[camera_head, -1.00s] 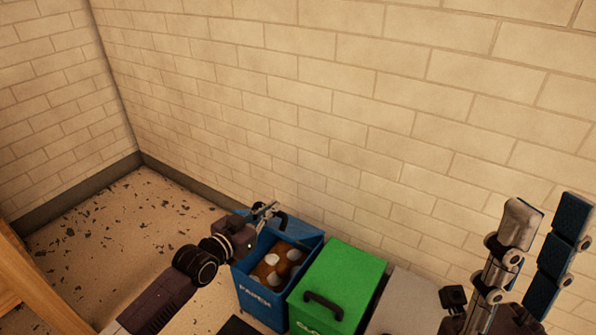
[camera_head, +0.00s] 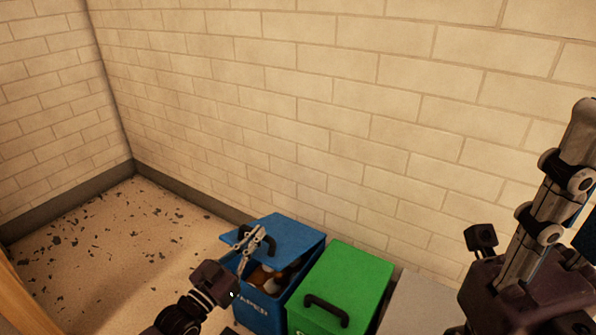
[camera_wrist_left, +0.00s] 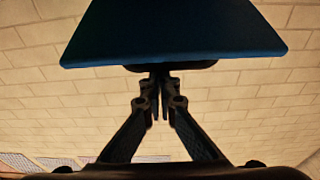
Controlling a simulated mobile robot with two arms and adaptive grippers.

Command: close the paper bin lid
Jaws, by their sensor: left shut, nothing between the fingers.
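The blue paper bin (camera_head: 262,314) stands on the floor against the wall. Its blue lid (camera_head: 290,232) is tilted low over the opening, with a gap at the front where brown and white contents show. The black lid handle (camera_head: 268,246) is beside my left fingers. My left gripper (camera_head: 254,236) is shut and empty at the front left of the lid; whether it touches is unclear. In the left wrist view the lid (camera_wrist_left: 175,30) spans the top, just beyond the shut fingers (camera_wrist_left: 160,82). My right gripper (camera_head: 583,165) is at the right edge, partly cut off, its fingers apart.
A green bin with a closed lid (camera_head: 353,278) stands close to the right of the blue bin, and a grey surface (camera_head: 415,302) lies beyond it. The brick wall (camera_head: 330,130) is right behind. Speckled floor (camera_head: 110,240) is open to the left.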

